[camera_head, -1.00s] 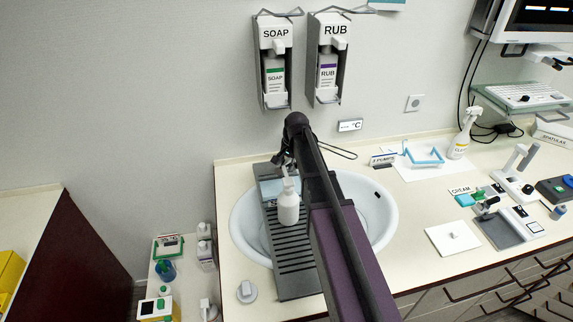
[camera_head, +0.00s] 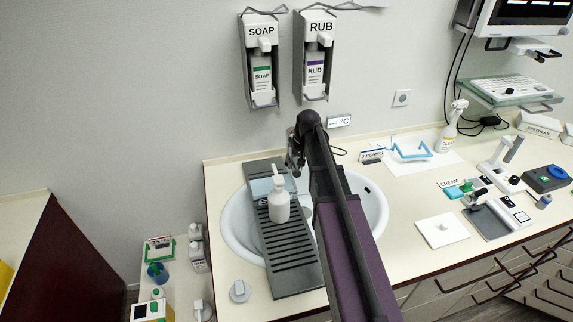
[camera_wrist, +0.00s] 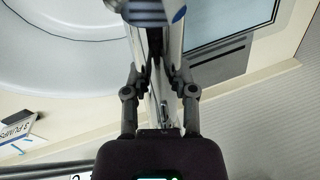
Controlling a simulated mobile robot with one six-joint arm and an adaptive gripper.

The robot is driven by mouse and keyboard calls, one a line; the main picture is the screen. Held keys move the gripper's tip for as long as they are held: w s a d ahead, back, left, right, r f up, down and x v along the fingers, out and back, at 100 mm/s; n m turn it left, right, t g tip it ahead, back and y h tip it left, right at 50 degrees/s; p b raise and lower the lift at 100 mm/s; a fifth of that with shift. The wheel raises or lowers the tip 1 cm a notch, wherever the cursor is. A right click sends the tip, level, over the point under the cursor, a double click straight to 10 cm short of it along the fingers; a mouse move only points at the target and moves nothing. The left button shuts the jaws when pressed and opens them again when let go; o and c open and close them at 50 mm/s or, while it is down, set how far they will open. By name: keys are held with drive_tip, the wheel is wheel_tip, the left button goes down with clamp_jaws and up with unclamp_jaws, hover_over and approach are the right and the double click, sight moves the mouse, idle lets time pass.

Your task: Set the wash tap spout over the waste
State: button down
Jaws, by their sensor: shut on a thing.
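The wash basin (camera_head: 378,207) is white and set in the counter; it also shows in the wrist view (camera_wrist: 60,62). My gripper (camera_wrist: 158,75) is shut on the wash tap (camera_wrist: 150,12), a chrome piece with a blue mark at the top of the wrist view. In the head view my gripper (camera_head: 295,150) is at the basin's back edge, partly behind my arm. The tap is mostly hidden there, so I cannot tell where the spout points. The waste is hidden by my arm and the rack; only a dark overflow hole shows on the basin's right wall.
A grey slatted rack (camera_head: 290,262) lies across the basin's left part, with a white pump bottle (camera_head: 279,205) on it. Soap (camera_head: 261,60) and rub (camera_head: 315,58) dispensers hang above. The counter (camera_head: 400,235) is clear just right of the basin.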

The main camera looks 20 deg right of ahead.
drive_tip(key=shift+s+d+n+g, duration=0.15)
drive_tip(key=shift+d+n, duration=0.5)
drive_tip(key=shift+d, duration=0.2)
drive_tip(key=shift+s+d+n+g, duration=0.1)
drive_tip(key=shift+d+n+g, duration=0.05)
drive_tip(key=shift+d+n, duration=0.6)
drive_tip(key=shift+d, duration=0.15)
drive_tip(key=shift+c, duration=2)
unclamp_jaws()
